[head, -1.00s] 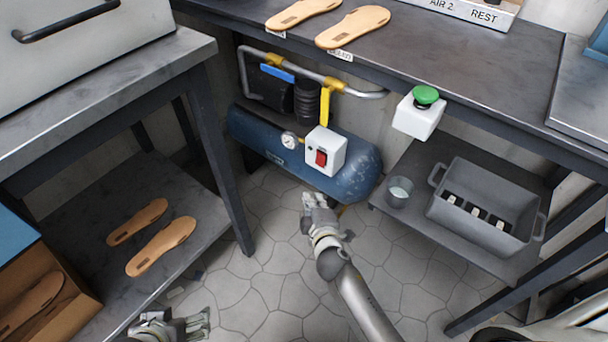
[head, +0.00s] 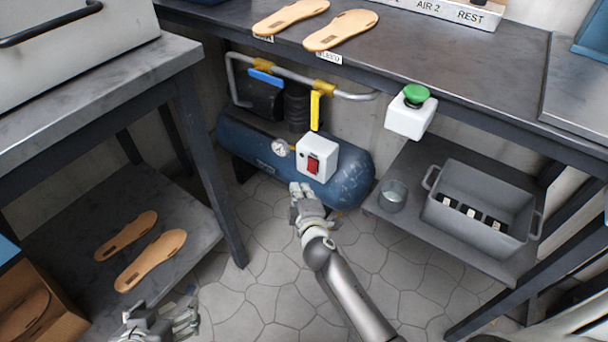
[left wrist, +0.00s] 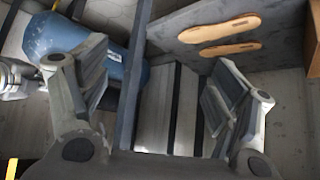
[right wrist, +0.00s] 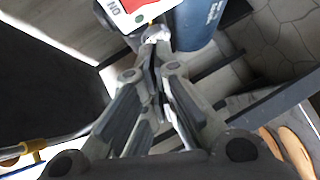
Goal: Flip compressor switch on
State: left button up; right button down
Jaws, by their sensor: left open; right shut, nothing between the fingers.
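The blue compressor tank (head: 350,180) stands under the workbench, with a white switch box (head: 328,152) on its front. A red rocker switch (head: 313,165) is on that box. My right gripper (head: 300,190) is shut and empty, just below and in front of the box. In the right wrist view, the box (right wrist: 128,18), with part of a red switch and an "ON" mark, lies just beyond the shut fingertips (right wrist: 152,48); contact cannot be told. My left gripper (head: 190,318) is open and empty at the lower left. The tank also shows in the left wrist view (left wrist: 75,40).
A gauge (head: 280,147), a yellow lever (head: 315,108) and a blue lever (head: 266,78) are near the tank. A green button (head: 416,94) hangs at the bench edge. A grey crate (head: 470,243) and a cup (head: 392,196) are on the right shelf. Sandal soles (head: 150,260) lie on the left shelf.

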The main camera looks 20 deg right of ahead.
aim_at(312, 166)
pick_arm(q)
jog(key=w+d+r+t+h+b, duration=0.2)
jog(key=w+d+r+t, duration=0.1)
jog(key=w+r+t, duration=0.4)
notch_tip(312, 166, up, 4)
jog(key=shift+w+d+f+t+b, duration=0.2)
jog(key=shift+w+d+t+b, duration=0.15)
jog(key=shift+w, duration=0.25)
pick_arm(e)
jog(key=w+d+f, duration=0.3)
jog(key=w, duration=0.5)
jog(key=shift+w+d, duration=0.2)
jog(key=shift+d, duration=0.1)
pick_arm(q)
notch_tip(312, 166, up, 11)
jog(key=s+d+t+h+b, duration=0.1)
jog(key=t+h+b, duration=0.1)
jog(key=t, duration=0.5)
jog(key=shift+d+m+h+b, duration=0.15)
jog(key=shift+m+h+b, duration=0.15)
jog(key=shift+m+h, duration=0.1)
pick_arm(e)
jog(key=shift+w+d+f, duration=0.15)
jog(key=shift+f, duration=0.05)
pick_arm(q)
jog(key=shift+s+r, duration=0.1)
